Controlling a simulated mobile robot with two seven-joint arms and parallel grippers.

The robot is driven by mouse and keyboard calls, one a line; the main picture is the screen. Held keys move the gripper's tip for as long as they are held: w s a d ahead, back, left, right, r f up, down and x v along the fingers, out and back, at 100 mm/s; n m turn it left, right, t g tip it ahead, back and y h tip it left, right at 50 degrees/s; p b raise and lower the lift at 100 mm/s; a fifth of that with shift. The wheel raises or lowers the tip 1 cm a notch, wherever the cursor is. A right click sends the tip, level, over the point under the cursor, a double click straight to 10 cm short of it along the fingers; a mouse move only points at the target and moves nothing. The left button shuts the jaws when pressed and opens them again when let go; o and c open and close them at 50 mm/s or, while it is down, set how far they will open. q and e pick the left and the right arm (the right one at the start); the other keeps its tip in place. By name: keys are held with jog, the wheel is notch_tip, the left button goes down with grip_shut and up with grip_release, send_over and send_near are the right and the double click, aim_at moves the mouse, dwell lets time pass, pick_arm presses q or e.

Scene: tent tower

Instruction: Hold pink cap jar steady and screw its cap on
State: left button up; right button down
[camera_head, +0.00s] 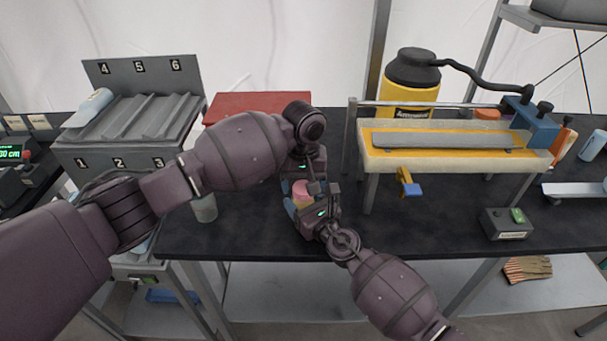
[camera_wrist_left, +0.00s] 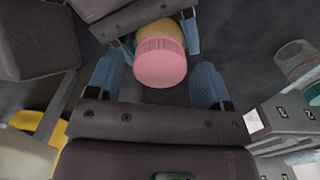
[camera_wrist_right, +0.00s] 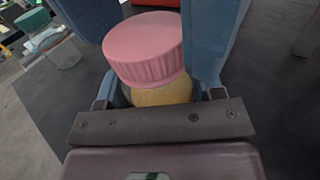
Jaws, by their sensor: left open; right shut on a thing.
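The jar with the pink cap (camera_head: 302,189) is above the dark bench, between my two grippers. My right gripper (camera_wrist_right: 160,88) is shut on the jar's yellowish body (camera_wrist_right: 163,94). The pink cap (camera_wrist_right: 145,47) sits on top of the body; I cannot tell how far it is threaded. My left gripper (camera_wrist_left: 158,78) is open, with one blue finger on each side of the pink cap (camera_wrist_left: 160,64) and visible gaps between. In the head view the left gripper (camera_head: 303,178) hides part of the jar.
A grey jar (camera_head: 204,208) stands left on the bench. A numbered rack (camera_head: 140,112) and a red box (camera_head: 258,105) are behind it. A yellow bottle (camera_head: 405,105) and a raised yellow-edged device (camera_head: 450,155) stand right. Bench front right of my grippers is clear up to a small button box (camera_head: 507,224).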

pick_arm(q)
jog(key=shift+f, duration=0.15)
jog(key=c, duration=0.9)
jog(key=m, duration=0.5)
jog(key=shift+m, duration=0.3)
jog(key=shift+c, duration=0.2)
jog(key=m, duration=0.5)
jog(key=shift+m, duration=0.4)
jog(key=o, duration=1.1)
notch_tip(320, 180, up, 12)
